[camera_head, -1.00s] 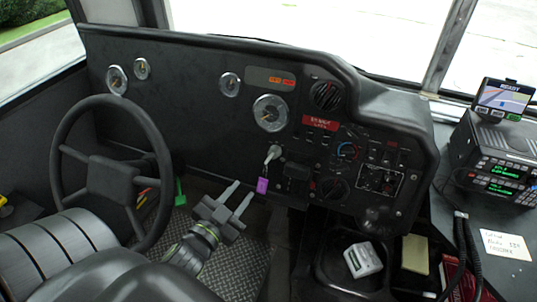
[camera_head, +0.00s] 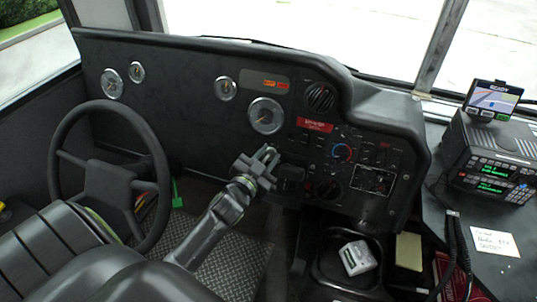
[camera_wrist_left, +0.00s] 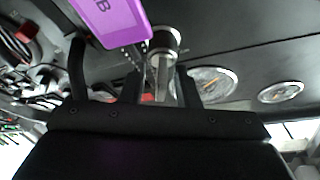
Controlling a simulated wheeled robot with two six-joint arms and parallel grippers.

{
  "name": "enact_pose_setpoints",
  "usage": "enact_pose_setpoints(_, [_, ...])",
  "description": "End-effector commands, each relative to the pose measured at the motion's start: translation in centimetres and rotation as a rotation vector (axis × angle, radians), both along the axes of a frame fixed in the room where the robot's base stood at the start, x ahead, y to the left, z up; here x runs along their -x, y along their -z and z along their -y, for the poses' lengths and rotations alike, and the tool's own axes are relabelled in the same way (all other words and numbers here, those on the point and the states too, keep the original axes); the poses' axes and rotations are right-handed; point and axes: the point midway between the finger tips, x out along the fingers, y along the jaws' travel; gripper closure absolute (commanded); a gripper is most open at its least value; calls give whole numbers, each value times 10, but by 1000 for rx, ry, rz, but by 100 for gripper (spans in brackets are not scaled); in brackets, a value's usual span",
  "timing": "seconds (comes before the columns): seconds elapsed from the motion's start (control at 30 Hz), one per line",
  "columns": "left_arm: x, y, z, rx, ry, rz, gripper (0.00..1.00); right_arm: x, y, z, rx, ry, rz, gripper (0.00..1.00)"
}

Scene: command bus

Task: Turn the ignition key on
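The ignition key sits in the dashboard, mostly hidden behind my left gripper in the head view. In the left wrist view its silver barrel (camera_wrist_left: 164,42) shows beyond the fingertips, near the centre. A purple tag (camera_wrist_left: 115,18) hangs from it, large at the top of the wrist view. My left gripper (camera_head: 267,156) is at the key. Its two fingers (camera_wrist_left: 159,85) stand apart on either side of the key's line, with a gap visible between them. Whether either finger touches the key is unclear. My right gripper is out of view.
The steering wheel (camera_head: 108,180) stands left of my left arm. The dashboard's dials and knobs (camera_head: 328,188) lie just right of the gripper. A tray (camera_head: 333,262) with a grey device (camera_head: 357,257) is below right. A radio unit (camera_head: 495,160) stands far right.

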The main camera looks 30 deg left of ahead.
Motion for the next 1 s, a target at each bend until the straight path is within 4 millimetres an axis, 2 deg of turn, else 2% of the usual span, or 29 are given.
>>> enact_pose_setpoints(0.1, [-6,0,0,0,0,0,71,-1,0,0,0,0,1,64])
enact_pose_setpoints(0.37, [-7,0,-1,0,0,0,71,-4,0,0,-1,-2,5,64])
enact_pose_setpoints(0.43, [-7,0,-1,0,0,0,76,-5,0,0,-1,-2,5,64])
enact_pose_setpoints(0.6, [-7,0,0,0,0,0,99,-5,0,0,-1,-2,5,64])
enact_pose_setpoints(1.0, [-3,0,-6,-23,-1,-8,100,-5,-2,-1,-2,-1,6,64])
